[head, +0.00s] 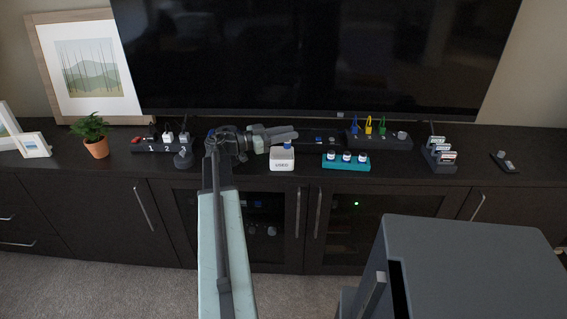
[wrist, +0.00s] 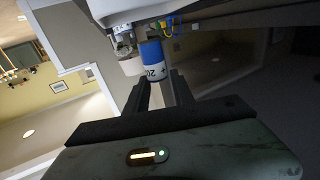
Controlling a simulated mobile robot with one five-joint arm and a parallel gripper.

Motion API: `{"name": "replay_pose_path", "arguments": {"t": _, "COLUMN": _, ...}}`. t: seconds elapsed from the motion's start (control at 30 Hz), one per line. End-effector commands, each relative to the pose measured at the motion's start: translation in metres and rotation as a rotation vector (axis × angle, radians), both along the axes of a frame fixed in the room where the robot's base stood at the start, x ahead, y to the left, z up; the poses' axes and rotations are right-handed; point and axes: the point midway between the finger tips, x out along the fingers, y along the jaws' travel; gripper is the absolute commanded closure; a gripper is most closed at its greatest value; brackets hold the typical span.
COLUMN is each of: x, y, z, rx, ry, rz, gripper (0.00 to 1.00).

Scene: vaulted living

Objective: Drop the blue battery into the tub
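The blue battery (wrist: 152,58) has a dark-printed white band and sits between my fingertips in the wrist view. In the head view only a small blue piece of the battery (head: 287,145) shows just below the fingers. My gripper (head: 288,135) reaches right over the cabinet top; it also shows in the wrist view (wrist: 160,84), with its fingers closed on the battery. The white tub (head: 282,160), with dark lettering on its front, stands under the battery. The battery appears at the tub's top, toward the back; whether it touches the rim cannot be told.
A dark power strip (head: 155,145) and a plant (head: 95,145) stand left. A television (head: 320,60) rises behind.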

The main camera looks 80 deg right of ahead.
Motion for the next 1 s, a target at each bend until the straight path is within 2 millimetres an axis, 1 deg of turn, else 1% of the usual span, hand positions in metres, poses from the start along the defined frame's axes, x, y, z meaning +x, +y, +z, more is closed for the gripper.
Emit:
{"name": "replay_pose_path", "arguments": {"t": 0.3, "x": -0.001, "y": 0.0, "z": 0.0, "rx": 0.0, "ry": 0.0, "rz": -0.001, "gripper": 0.53}}
{"name": "replay_pose_path", "arguments": {"t": 0.4, "x": -0.001, "y": 0.0, "z": 0.005, "rx": 0.0, "ry": 0.0, "rz": -0.001, "gripper": 0.53}}
{"name": "replay_pose_path", "arguments": {"t": 0.47, "x": -0.001, "y": 0.0, "z": 0.012, "rx": 0.0, "ry": 0.0, "rz": -0.001, "gripper": 0.53}}
{"name": "replay_pose_path", "arguments": {"t": 0.53, "x": -0.001, "y": 0.0, "z": 0.026, "rx": 0.0, "ry": 0.0, "rz": -0.001, "gripper": 0.53}}
{"name": "replay_pose_path", "arguments": {"t": 0.73, "x": -0.001, "y": 0.0, "z": 0.074, "rx": 0.0, "ry": 0.0, "rz": -0.002, "gripper": 0.53}}
{"name": "replay_pose_path", "arguments": {"t": 0.77, "x": -0.002, "y": 0.006, "z": 0.075, "rx": 0.0, "ry": 0.0, "rz": -0.006, "gripper": 0.53}}
{"name": "replay_pose_path", "arguments": {"t": 0.8, "x": -0.003, "y": 0.017, "z": 0.074, "rx": 0.0, "ry": 0.0, "rz": -0.015, "gripper": 0.53}}
{"name": "replay_pose_path", "arguments": {"t": 1.0, "x": -0.006, "y": 0.057, "z": 0.092, "rx": 0.0, "ry": 0.0, "rz": -0.058, "gripper": 0.53}}
